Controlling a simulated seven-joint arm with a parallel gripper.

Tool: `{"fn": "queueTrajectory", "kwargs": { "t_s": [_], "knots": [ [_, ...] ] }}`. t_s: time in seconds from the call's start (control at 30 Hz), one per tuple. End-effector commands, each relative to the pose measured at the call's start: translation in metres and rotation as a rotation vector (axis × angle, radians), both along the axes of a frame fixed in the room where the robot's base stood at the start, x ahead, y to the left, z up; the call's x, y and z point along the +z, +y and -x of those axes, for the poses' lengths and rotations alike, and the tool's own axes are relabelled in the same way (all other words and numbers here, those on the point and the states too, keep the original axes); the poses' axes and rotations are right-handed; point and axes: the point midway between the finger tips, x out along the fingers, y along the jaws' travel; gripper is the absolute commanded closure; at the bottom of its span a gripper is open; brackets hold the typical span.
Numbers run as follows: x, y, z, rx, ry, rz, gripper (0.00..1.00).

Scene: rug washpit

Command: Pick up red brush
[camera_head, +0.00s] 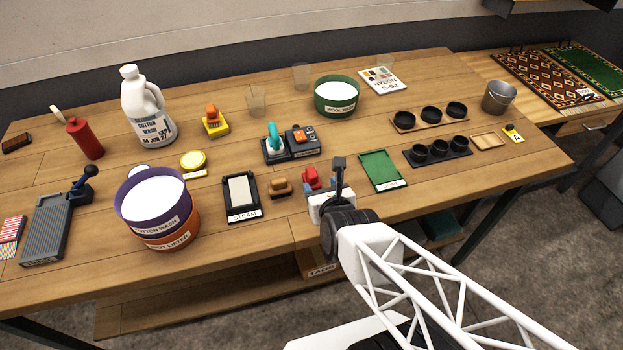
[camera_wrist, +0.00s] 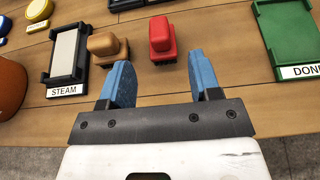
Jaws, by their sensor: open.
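The red brush (camera_head: 312,176) stands on the wooden table between a tan brush and the green tray. In the wrist view the red brush (camera_wrist: 162,38) has a red handle block on a wider red base. It lies ahead of my gripper, near the line between the fingers. My gripper (camera_wrist: 158,78) is open and empty, with its blue fingers apart and short of the brush. In the head view my gripper (camera_head: 337,170) is beside the red brush on its right and partly hides the table there.
A tan brush (camera_wrist: 107,45) stands close to the left of the red one. The black STEAM tray (camera_wrist: 65,58) is further left. The green tray (camera_wrist: 290,35) is to the right. Bare table (camera_wrist: 215,45) lies between the red brush and the green tray.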

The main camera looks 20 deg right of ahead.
Motion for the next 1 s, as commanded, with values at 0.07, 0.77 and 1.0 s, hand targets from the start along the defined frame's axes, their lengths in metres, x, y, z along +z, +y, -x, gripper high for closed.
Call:
{"fn": "queueTrajectory", "kwargs": {
  "t_s": [0.07, 0.77, 1.0],
  "knots": [
    [0.0, 0.0, -0.001, 0.0, 0.0, 0.001, 0.43],
    [-0.01, 0.0, -0.024, 0.001, 0.0, 0.002, 0.43],
    [-0.015, 0.001, -0.036, 0.001, 0.001, 0.002, 0.43]
  ]
}}
